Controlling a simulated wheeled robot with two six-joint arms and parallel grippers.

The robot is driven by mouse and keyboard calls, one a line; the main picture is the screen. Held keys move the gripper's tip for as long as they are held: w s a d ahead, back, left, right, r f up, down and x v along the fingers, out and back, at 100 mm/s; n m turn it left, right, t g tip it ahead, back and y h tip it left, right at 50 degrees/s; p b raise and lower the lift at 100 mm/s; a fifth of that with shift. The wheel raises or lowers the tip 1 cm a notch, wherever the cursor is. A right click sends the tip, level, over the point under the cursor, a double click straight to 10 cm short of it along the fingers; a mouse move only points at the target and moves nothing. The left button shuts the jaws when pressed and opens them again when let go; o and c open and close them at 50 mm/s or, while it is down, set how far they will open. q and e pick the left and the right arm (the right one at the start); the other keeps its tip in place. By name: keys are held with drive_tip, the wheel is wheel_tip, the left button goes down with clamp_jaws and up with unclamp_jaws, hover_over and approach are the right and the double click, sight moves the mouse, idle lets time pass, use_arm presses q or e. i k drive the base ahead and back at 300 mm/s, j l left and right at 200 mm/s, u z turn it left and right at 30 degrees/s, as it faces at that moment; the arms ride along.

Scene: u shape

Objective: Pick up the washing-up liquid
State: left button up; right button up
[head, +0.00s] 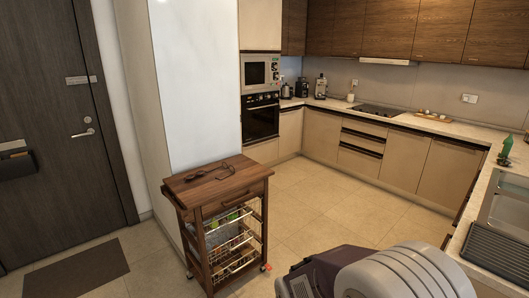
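A small green upright thing (506,147), which looks like a bottle of washing-up liquid, stands on the right-hand counter near the right edge of the head view. A dark object is at its foot, and it is too small to read any label. Neither of my grippers shows in the head view. A grey and purple part of my own body fills the bottom right of the picture.
The right-hand counter (480,208) holds a sink and a dark drying mat (497,250). A wooden trolley (213,178) with wire baskets and glasses on top stands front left of centre. The tiled floor (318,205) between trolley and cabinets is clear.

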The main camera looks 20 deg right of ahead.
sight(505, 148)
drive_tip(key=i+l+z, duration=0.3)
drive_tip(key=z, duration=0.15)
drive_tip(key=i+z, duration=0.95)
drive_tip(key=i+j+z, duration=0.25)
drive_tip(key=i+z, duration=0.7)
drive_tip(key=i+j+z, duration=0.35)
drive_tip(key=i+z, duration=0.15)
drive_tip(key=i, duration=0.2)
drive_tip(key=i+j+z, duration=1)
drive_tip(key=j, duration=0.25)
